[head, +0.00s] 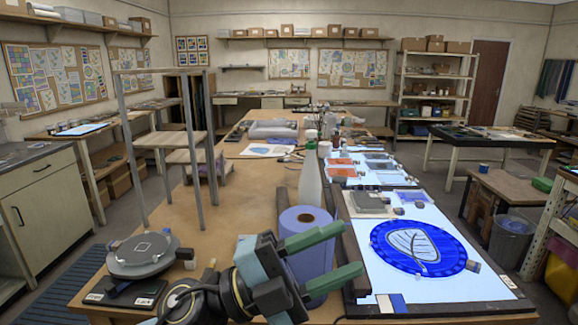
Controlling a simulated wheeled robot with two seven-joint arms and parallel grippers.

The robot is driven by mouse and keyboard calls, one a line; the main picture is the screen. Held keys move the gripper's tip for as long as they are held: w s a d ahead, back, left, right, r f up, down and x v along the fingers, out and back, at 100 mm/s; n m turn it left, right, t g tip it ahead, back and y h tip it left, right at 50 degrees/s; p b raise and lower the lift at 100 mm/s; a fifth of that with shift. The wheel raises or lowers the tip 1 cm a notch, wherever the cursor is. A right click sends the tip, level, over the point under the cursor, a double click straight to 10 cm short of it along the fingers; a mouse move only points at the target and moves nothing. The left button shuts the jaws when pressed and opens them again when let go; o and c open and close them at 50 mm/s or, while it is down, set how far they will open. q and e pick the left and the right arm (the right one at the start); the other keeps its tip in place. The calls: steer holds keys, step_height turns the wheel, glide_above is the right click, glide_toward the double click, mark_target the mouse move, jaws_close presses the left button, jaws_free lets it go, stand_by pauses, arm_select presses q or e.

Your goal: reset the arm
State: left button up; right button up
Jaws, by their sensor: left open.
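My left gripper (346,255) shows low in the middle of the head view, with its two green fingers spread apart and pointing right. It is open and nothing shows between the fingers. It is in front of a blue paper roll (304,222) and hides part of it. Its fingertips reach near the dark left edge of the light panel (385,280). My right gripper is not in the head view.
A round blue glass piece (418,247) with a leaf design lies on the lit panel. A pale bottle (310,180) stands behind the roll. A grey turntable (142,256) and a metal rack (166,140) stand at left. Bare wooden table (235,215) lies between.

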arm_select(q)
steer(key=w+a+f+n+t+y, duration=0.35)
steer(key=a+n+t+y, duration=0.35)
steer(key=n+t, duration=0.3)
steer(key=w+a+f+n+t+y, duration=0.2)
steer(key=w+a+n+t+y, duration=0.2)
steer(key=a+n+t+y, duration=0.55)
steer(key=s+a+f+n+g+y, duration=0.1)
steer(key=a+f+n+g+y, duration=0.2)
steer(key=f+n, duration=0.3)
steer(key=s+a+f+n+g+y, duration=0.2)
steer(key=a+f+n+g, duration=0.15)
steer(key=f, duration=0.45)
steer(key=s+a+f+n+g, duration=0.1)
steer(key=s+a+f+g, duration=0.1)
steer(key=s+f+g, duration=0.7)
steer(key=s+a+f+g, duration=0.25)
steer(key=s+f, duration=0.55)
steer(key=s, duration=0.5)
step_height(320, 180, down, 23)
steer(key=g, duration=0.2)
steer(key=s+a+f+y, duration=0.1)
steer(key=s+a+f, duration=0.1)
steer(key=s+f, duration=1.3)
steer(key=shift+s+a+f+g, duration=0.3)
steer(key=shift+s+f+g, duration=0.15)
steer(key=shift+s, duration=0.7)
